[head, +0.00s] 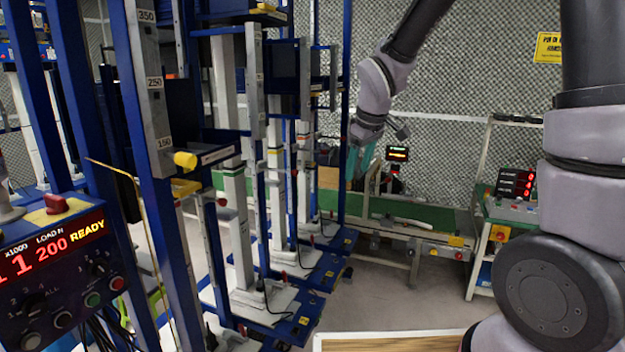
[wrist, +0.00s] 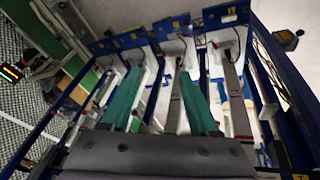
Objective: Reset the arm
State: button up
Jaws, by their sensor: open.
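My gripper (head: 359,168) hangs at the end of my arm, near the middle of the head view, with its teal fingers pointing down. In the wrist view my gripper (wrist: 160,92) shows two teal fingers spread well apart. It is open. Nothing is held between the fingers; blue and white frame parts show behind the gap. In the head view the gripper is in front of the foam wall, to the right of the blue frames. Whether it is close to them in depth, I cannot tell.
Blue test frames (head: 160,220) with white columns fill the left. A control box (head: 60,265) reads READY. A green-topped bench (head: 400,212) stands behind the gripper. A cart with red displays (head: 515,183) is at right. Grey floor (head: 400,300) is open in the middle.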

jog(key=s+d+r+m+t, duration=0.1)
jog(key=s+d+r+m, duration=0.5)
jog(key=s, duration=0.3)
jog(key=s+d+r+m+t, duration=0.2)
jog(key=s+d+r+m, duration=0.5)
jog(key=s+r, duration=0.2)
jog(key=shift+s+d+y, duration=0.3)
jog(key=shift+s+y, duration=0.1)
jog(key=shift+s, duration=0.15)
